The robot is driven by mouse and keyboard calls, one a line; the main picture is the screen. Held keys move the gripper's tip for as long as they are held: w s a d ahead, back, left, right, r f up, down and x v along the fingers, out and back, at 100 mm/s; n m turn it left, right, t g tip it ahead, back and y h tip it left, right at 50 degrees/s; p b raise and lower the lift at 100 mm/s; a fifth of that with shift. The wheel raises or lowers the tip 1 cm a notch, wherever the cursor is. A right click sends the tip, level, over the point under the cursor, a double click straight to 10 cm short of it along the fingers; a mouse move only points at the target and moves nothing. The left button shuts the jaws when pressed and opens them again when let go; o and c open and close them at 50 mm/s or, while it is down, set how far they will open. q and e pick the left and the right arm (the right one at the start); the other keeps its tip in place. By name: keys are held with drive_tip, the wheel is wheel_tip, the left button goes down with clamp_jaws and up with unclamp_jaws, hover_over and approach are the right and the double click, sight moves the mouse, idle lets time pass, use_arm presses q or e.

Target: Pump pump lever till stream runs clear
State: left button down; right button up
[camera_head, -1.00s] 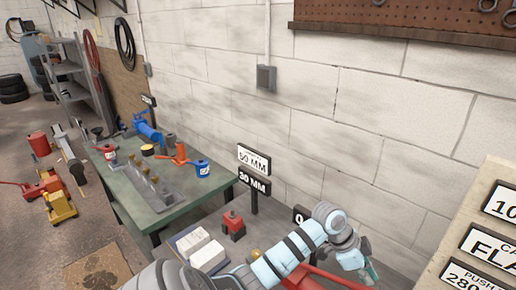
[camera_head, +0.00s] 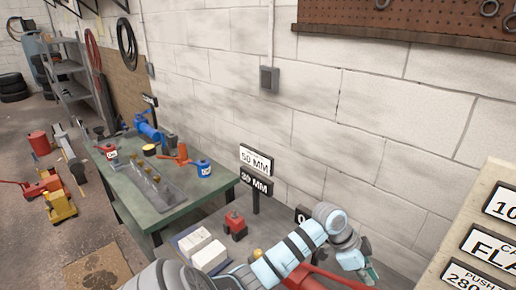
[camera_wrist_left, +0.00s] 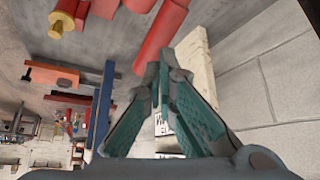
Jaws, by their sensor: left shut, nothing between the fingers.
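My left gripper (camera_head: 371,272) is at the lower right of the head view, with its arm crossing from the bottom. In the left wrist view its teal fingers (camera_wrist_left: 162,66) meet at the tips with nothing between them. A red bar (camera_wrist_left: 159,38) lies just beyond the fingertips there; whether they touch it I cannot tell. A red piece (camera_head: 304,281) shows partly behind my left arm in the head view. I cannot tell for certain which part is the pump lever. No stream is visible. My right gripper is not in view.
A green table (camera_head: 137,206) holds blue and orange tools. White boxes (camera_head: 207,254) and a small red jack (camera_head: 235,225) stand left of my arm. Sign plates (camera_head: 255,160) stand by the block wall. A cream panel (camera_head: 452,235) with labels is at right.

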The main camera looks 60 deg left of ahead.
use_arm(q)
wheel_tip(320, 180, down, 10)
drive_tip(key=b, duration=0.5)
drive_tip(key=shift+d+f, duration=0.1)
drive_tip(key=shift+f, duration=0.1)
wheel_tip(320, 180, up, 8)
drive_tip(key=p, duration=0.7)
drive_tip(key=shift+w+f+p, duration=0.1)
drive_tip(key=shift+p, duration=0.3)
drive_tip(key=shift+r, duration=0.25)
drive_tip(key=shift+f, duration=0.2)
